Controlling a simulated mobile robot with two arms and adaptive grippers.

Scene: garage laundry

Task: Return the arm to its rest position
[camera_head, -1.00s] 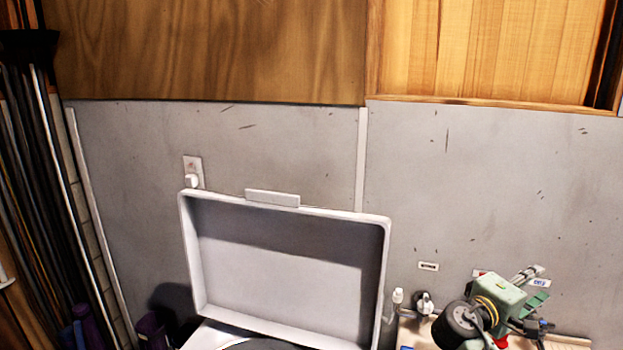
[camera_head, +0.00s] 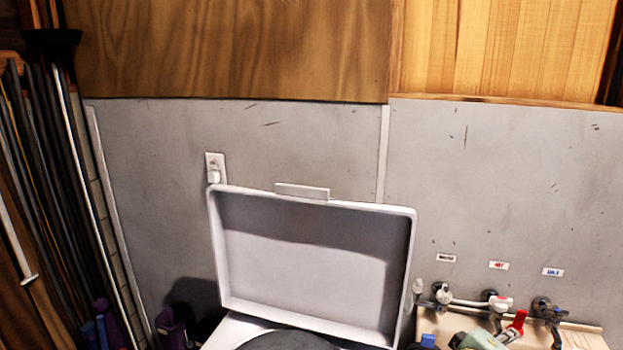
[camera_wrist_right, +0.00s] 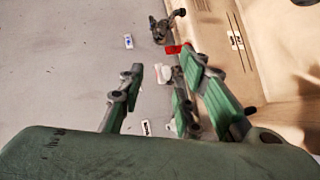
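My right arm's green part (camera_head: 478,341) shows only as a small piece at the bottom edge of the head view, low in front of the taps. In the right wrist view my right gripper (camera_wrist_right: 163,68) has its green and dark fingers spread apart. Nothing is held between them; the wall and parts of the taps show through the gap. My left arm and left gripper are in neither view.
A white washer lid (camera_head: 312,262) stands open against the grey wall. Purple containers (camera_head: 172,328) stand at lower left. Wooden cupboards (camera_head: 225,50) hang above.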

